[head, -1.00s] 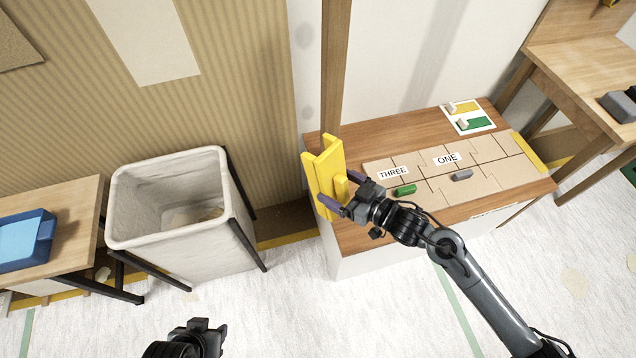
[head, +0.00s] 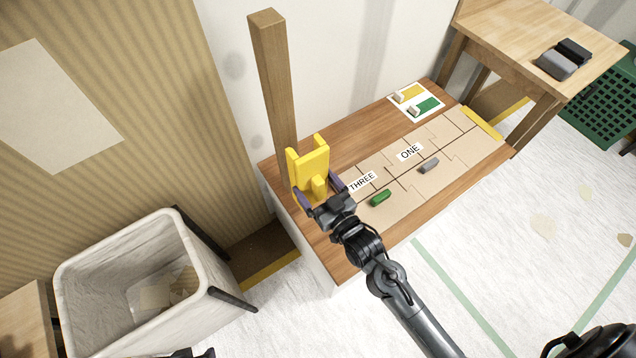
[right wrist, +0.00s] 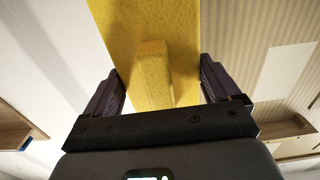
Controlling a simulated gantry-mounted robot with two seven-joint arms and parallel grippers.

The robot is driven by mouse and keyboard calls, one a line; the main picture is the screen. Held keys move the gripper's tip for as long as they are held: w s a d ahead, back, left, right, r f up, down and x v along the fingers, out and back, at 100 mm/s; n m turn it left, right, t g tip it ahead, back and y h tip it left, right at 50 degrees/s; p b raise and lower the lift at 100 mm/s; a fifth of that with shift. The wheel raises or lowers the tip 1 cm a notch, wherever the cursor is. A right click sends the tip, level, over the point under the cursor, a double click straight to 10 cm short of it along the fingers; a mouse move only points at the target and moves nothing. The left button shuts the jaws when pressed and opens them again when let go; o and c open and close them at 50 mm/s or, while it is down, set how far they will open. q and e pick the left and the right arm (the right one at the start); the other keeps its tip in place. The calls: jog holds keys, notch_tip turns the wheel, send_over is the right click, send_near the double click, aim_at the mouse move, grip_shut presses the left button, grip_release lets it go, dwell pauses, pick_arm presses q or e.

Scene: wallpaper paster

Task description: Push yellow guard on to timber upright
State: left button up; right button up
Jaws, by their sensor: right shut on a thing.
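The timber upright (head: 272,85) is a brown square post standing at the back left of the wooden-topped bench. The yellow guard (head: 312,160) is a channel-shaped piece with a block-like handle, held upright at the post's front right side. It hides part of the post's lower end; I cannot tell whether they touch. My right gripper (head: 322,193) is shut on the guard, its purple fingers either side of the handle. In the right wrist view the yellow guard (right wrist: 150,25) rises between the fingers (right wrist: 160,88). Only a dark sliver of my left gripper (head: 195,353) shows at the bottom edge.
The bench top (head: 350,135) carries cardboard panels marked THREE and ONE, a green piece (head: 381,198), a grey piece (head: 429,166) and a white card (head: 416,102). A pale bin (head: 140,290) stands at left. Open floor lies to the front right.

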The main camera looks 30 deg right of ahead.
jog(key=shift+s, duration=0.15)
jog(key=shift+s+p, duration=0.2)
jog(key=shift+p, duration=0.45)
jog(key=shift+w+f, duration=0.1)
jog(key=shift+w, duration=0.55)
jog(key=shift+w+a+b, duration=0.2)
jog(key=shift+w+b, duration=0.05)
jog(key=shift+w, duration=0.9)
jog(key=shift+w+a+b, duration=0.15)
jog(key=shift+w+b, duration=0.05)
jog(key=shift+w, duration=0.9)
jog(key=shift+w, duration=0.5)
jog(key=shift+w+a, duration=0.15)
jog(key=shift+w, duration=0.7)
jog(key=shift+w+a+b, duration=0.15)
jog(key=shift+w+b, duration=0.2)
jog(key=shift+w, duration=0.55)
jog(key=shift+w, duration=0.1)
